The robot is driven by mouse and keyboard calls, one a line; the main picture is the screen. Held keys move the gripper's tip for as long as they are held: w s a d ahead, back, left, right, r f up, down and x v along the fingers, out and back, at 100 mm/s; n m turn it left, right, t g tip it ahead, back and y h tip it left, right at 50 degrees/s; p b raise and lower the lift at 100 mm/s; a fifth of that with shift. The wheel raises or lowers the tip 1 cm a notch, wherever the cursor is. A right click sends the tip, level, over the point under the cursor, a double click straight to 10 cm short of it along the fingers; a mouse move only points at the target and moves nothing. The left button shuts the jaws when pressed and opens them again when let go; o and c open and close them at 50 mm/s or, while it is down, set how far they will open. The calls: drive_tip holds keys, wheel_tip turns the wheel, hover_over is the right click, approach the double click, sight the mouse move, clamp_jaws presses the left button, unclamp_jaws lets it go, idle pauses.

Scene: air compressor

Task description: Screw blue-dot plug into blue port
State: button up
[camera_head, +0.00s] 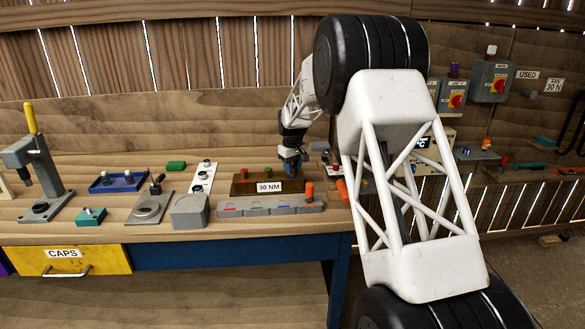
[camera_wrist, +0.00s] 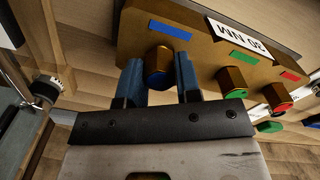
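The brown block labelled 30 NM (camera_head: 240,188) stands on the bench. The wrist view shows its face (camera_wrist: 135,42) with blue (camera_wrist: 170,29), green (camera_wrist: 245,56) and red (camera_wrist: 290,76) marks. A brass-coloured plug with a dark bluish end (camera_wrist: 158,66) sits at the blue-marked port. Its seating depth is unclear. My gripper (camera_wrist: 160,70) has one blue finger on each side of this plug, with narrow gaps visible. In the head view my gripper (camera_head: 291,162) is at the block's right end and hides that port. Green-dot (camera_wrist: 232,82) and red-dot (camera_wrist: 277,97) plugs sit at the neighbouring ports.
A grey rail with coloured marks (camera_head: 270,205) lies in front of the block, with an orange-topped piece (camera_head: 310,191) at its right end. A grey box (camera_head: 189,211), a round fixture (camera_head: 149,208) and a blue tray (camera_head: 116,183) stand to the left. The bench edge is close in front.

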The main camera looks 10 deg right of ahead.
clamp_jaws()
drive_tip(key=shift+f, duration=0.1)
idle(0.4)
